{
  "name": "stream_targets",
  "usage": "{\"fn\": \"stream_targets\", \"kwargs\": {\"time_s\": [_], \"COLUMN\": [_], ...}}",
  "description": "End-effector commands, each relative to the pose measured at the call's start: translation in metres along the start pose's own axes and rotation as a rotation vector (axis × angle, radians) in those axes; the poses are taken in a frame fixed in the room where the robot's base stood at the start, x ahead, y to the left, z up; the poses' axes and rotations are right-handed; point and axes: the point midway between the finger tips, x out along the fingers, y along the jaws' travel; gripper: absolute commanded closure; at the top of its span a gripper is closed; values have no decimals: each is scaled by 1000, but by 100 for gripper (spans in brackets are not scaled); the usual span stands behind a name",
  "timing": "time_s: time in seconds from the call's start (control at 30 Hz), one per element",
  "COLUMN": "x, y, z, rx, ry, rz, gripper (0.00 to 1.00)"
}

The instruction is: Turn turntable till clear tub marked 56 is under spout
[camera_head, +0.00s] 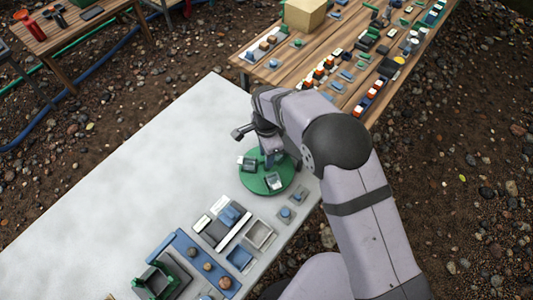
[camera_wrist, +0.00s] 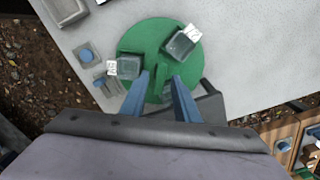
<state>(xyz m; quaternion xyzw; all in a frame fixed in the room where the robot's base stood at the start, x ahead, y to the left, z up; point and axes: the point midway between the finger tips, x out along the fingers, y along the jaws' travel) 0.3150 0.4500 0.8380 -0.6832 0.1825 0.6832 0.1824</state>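The round green turntable (camera_head: 256,184) lies on the pale bench under my arm, and it also shows in the wrist view (camera_wrist: 150,32). Two clear tubs with white labels stand near its rim: one tub (camera_wrist: 130,69) at the left and one tub (camera_wrist: 180,46) at the upper right. The label marks are too small to read surely. My gripper (camera_wrist: 160,77) is over the turntable, its blue fingers apart on either side of a green upright piece (camera_wrist: 160,84); contact is unclear. A dark spout-like part (camera_head: 242,132) is beside the turntable, partly hidden by my gripper.
Small trays with blue knobs (camera_head: 285,212) and a grey open tray (camera_head: 259,235) lie close by on the bench. A blue rack (camera_head: 190,248) stands towards the front. The bench's left part is clear. A crowded wooden table (camera_head: 345,47) is behind.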

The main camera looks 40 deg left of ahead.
Motion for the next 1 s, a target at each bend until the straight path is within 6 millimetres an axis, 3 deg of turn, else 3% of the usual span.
{"fn": "stream_targets", "kwargs": {"time_s": [0.7, 1.0], "x": [-63, -68], "y": [0, 0], "z": [0, 0], "rx": [0, 0], "ry": [0, 0], "rz": [-1, 1], "gripper": [72, 72]}}
